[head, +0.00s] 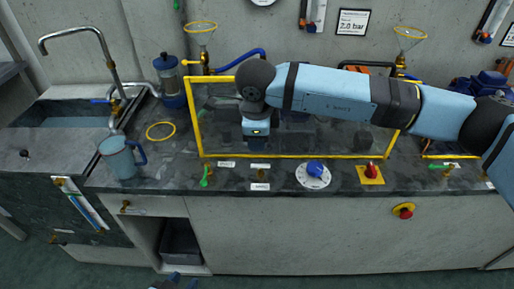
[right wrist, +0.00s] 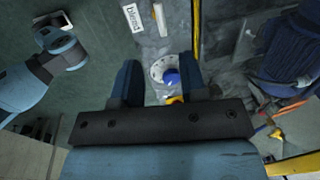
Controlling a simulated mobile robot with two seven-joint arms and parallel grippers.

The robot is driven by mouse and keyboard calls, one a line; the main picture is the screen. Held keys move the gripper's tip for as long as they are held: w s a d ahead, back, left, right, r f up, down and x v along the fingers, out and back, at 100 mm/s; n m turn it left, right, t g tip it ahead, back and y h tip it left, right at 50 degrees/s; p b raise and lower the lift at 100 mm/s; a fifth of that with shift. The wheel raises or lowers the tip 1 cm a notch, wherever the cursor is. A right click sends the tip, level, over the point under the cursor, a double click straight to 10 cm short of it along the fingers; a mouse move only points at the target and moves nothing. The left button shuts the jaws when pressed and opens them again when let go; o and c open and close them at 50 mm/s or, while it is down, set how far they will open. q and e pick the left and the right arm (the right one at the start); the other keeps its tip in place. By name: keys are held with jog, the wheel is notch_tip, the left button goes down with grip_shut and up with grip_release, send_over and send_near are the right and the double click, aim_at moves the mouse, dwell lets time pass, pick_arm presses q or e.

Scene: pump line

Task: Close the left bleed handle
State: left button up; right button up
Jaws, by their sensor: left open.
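The left bleed handle (head: 205,175) is a small green lever on a brass fitting at the counter's front edge, left of centre, pointing roughly toward the front. My left gripper (head: 176,282) shows only partly at the bottom edge of the head view, below and apart from the handle. My left arm (right wrist: 45,68) also shows at the left of the right wrist view. My right gripper (head: 256,142) hangs over the yellow-framed panel, behind and right of the handle. In the right wrist view its fingers (right wrist: 158,82) are apart with nothing held; a blue knob (right wrist: 171,76) shows beyond them.
A blue dial knob (head: 315,169) and a red knob (head: 371,171) stand along the counter front. Another green handle (head: 438,165) is at the right. A blue jug (head: 119,158) and yellow ring (head: 160,131) lie left. A red emergency button (head: 404,210) is on the front.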

jog(key=shift+s+r, duration=0.25)
jog(key=shift+r, duration=1)
